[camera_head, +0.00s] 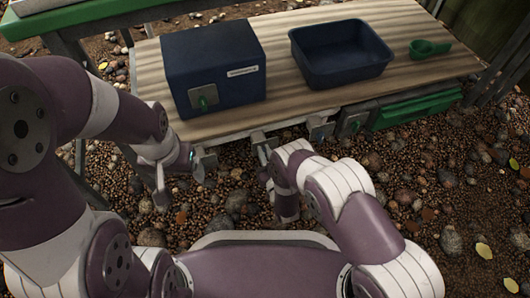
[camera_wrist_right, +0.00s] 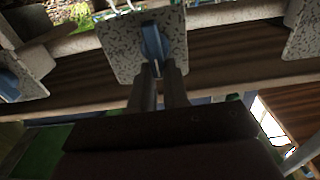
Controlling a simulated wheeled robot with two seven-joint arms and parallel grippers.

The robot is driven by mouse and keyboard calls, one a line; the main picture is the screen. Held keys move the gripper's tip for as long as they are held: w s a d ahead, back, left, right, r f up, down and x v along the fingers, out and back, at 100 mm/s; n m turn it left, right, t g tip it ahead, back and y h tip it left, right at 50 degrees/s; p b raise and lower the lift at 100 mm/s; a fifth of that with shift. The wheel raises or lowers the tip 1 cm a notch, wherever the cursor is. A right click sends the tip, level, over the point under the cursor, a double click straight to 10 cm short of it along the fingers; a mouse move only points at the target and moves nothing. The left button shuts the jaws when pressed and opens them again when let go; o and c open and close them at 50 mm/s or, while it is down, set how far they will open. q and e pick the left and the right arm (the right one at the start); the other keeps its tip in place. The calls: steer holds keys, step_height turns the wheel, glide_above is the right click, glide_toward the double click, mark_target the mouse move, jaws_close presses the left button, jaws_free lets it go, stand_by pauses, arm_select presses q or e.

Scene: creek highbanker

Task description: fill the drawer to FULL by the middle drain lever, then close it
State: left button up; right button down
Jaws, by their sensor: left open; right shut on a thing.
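A row of small grey lever plates runs along the front edge of the wooden table. In the right wrist view, a blue lever (camera_wrist_right: 154,42) stands on a speckled plate (camera_wrist_right: 116,56), and my right gripper (camera_wrist_right: 161,80) is shut on it. In the head view, my right gripper (camera_head: 270,164) is at the plate (camera_head: 259,141) near the middle of the front edge, its tips partly hidden by its own arm. My left gripper (camera_head: 176,173) is open beside the leftmost plate (camera_head: 206,159). A green drawer-like front (camera_head: 415,110) is under the table's right end; no fill mark is readable.
A dark blue box (camera_head: 212,65) with a white label and a small front lever, an open blue basin (camera_head: 341,55) and a green scoop (camera_head: 427,47) stand on the table (camera_head: 285,97). Pebbly ground surrounds it. Neighbouring plates sit close to my right gripper.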

steer(key=shift+d+f, duration=0.1)
steer(key=shift+w+d+f+m+p, duration=0.1)
steer(key=shift+d+f+m+p, duration=0.15)
steer(key=shift+m, duration=1.5)
steer(key=shift+d+f+m+p, duration=0.2)
steer(key=shift+d+m, duration=0.15)
steer(key=shift+m, duration=1.35)
steer(key=shift+w+d+f+m+p, duration=0.1)
steer(key=shift+d+f+m+p, duration=0.15)
steer(key=shift+m, duration=1.5)
steer(key=shift+s, duration=0.1)
steer(key=c, duration=1.3)
jaws_free()
steer(key=shift+o, duration=0.9)
steer(key=shift+r, duration=0.1)
